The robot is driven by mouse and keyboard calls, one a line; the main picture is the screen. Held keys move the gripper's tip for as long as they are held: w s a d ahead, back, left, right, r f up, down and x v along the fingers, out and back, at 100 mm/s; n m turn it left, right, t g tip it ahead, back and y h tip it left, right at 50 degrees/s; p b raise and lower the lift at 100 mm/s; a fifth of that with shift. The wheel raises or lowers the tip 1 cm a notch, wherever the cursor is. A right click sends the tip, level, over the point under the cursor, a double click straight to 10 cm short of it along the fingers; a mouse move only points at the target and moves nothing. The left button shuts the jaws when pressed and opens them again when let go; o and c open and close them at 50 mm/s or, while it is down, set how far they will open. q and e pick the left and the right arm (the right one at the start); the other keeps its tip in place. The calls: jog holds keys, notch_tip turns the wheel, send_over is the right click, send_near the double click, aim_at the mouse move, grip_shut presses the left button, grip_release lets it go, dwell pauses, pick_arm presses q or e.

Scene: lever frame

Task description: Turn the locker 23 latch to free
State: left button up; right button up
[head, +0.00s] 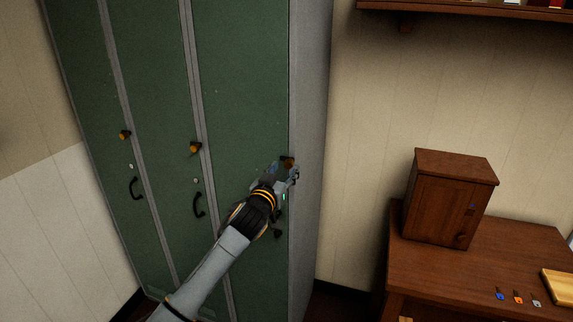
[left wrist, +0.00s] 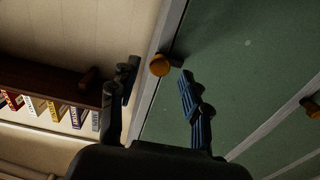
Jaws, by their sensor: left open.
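Three green locker doors stand side by side in the head view. Each has a small orange-brown latch knob; no locker number is legible. The right door's latch (head: 287,161) is near that door's right edge, partly hidden by my left gripper (head: 284,174). In the left wrist view, this latch (left wrist: 159,65) appears between the two spread fingertips, and I see no finger clearly touching it. The left gripper is open and empty. The middle door's latch (head: 195,147) and left door's latch (head: 125,134) are in plain view. My right gripper is out of view.
Dark curved handles (head: 198,205) hang below the latches. A wooden cabinet (head: 447,200) stands on a brown desk (head: 470,275) at the right, with small coloured tags (head: 518,298) near its front. A shelf (head: 470,12) with books is above. Bare wall lies between locker and desk.

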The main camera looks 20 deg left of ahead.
pick_arm(q)
jog(key=shift+w+d, duration=0.1)
jog(key=shift+w, duration=1.1)
grip_shut()
